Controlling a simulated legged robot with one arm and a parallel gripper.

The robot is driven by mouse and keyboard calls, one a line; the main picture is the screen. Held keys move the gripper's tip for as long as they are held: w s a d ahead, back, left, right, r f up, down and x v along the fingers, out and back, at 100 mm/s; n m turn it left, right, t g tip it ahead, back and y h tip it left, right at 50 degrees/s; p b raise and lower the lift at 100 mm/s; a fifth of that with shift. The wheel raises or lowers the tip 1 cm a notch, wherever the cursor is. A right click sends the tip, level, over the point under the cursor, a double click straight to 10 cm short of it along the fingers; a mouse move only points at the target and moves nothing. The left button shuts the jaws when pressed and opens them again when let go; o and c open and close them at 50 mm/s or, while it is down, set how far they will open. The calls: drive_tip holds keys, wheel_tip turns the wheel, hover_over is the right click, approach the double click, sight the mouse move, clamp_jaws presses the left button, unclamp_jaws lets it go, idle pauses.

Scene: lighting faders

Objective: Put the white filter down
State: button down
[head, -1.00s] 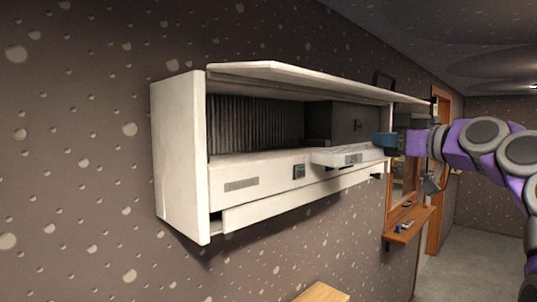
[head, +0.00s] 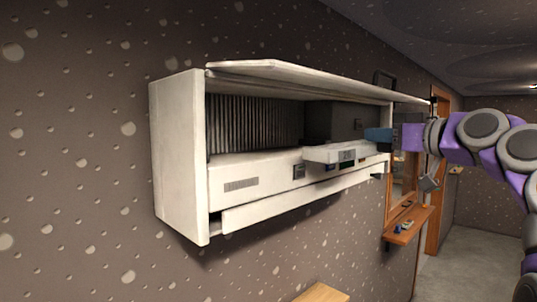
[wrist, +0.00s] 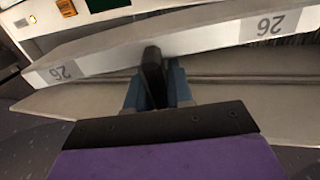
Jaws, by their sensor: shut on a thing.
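The white filter (head: 328,154) is a flat white bar with a dark label, held level in front of the open wall unit (head: 178,160). In the wrist view the filter (wrist: 195,36) crosses the picture and carries the label "26" twice, upside down. My gripper (head: 378,136) reaches in from the right and is shut on the filter. In the wrist view the gripper (wrist: 153,75) has its dark finger against the filter's near side. The far finger is hidden. The filter hangs just in front of the unit's opening and hides part of its lower front.
The unit's cover (head: 300,80) is raised above the opening, with dark fins (head: 255,125) inside. An orange-brown shelf (head: 408,225) with small items hangs on the wall beyond. A wooden surface (head: 322,293) shows at the bottom. The space in front of the unit is free.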

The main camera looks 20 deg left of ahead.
drive_tip(key=shift+n+g+y, duration=0.5)
drive_tip(key=shift+g, duration=0.3)
drive_tip(key=s, duration=0.1)
drive_tip(key=s+a+r, duration=0.1)
drive_tip(key=s+a, duration=0.1)
drive_tip(key=s, duration=0.1)
drive_tip(key=shift+a+r, duration=0.2)
drive_tip(key=shift+r, duration=0.1)
drive_tip(key=shift+s+r, duration=0.1)
